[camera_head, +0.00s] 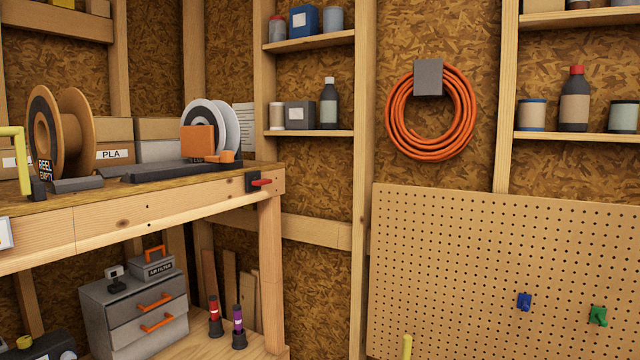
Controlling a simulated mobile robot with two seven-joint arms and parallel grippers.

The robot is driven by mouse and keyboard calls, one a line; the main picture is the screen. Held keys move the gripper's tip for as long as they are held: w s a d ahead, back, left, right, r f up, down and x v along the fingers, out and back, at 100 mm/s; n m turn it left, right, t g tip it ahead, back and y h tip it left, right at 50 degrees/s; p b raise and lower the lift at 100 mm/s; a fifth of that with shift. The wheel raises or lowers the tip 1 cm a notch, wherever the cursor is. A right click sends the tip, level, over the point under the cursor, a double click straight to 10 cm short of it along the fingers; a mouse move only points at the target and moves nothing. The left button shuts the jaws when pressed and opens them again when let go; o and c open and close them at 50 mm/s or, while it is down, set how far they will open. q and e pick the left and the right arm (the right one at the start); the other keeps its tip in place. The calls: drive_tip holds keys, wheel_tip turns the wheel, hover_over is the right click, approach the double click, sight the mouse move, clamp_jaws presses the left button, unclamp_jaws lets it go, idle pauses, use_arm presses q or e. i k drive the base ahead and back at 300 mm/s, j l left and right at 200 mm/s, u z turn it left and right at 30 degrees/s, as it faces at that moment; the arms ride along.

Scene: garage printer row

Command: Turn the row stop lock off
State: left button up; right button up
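Neither of my grippers is in view, and nothing touches the lever.
The wooden workbench (150,222) holds an empty reel (75,135), a grey and white spool (228,125) and dark flat parts. A grey drawer unit (140,320) stands below.

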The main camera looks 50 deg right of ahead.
sight(262, 182)
drive_tip(key=z, duration=1.15)
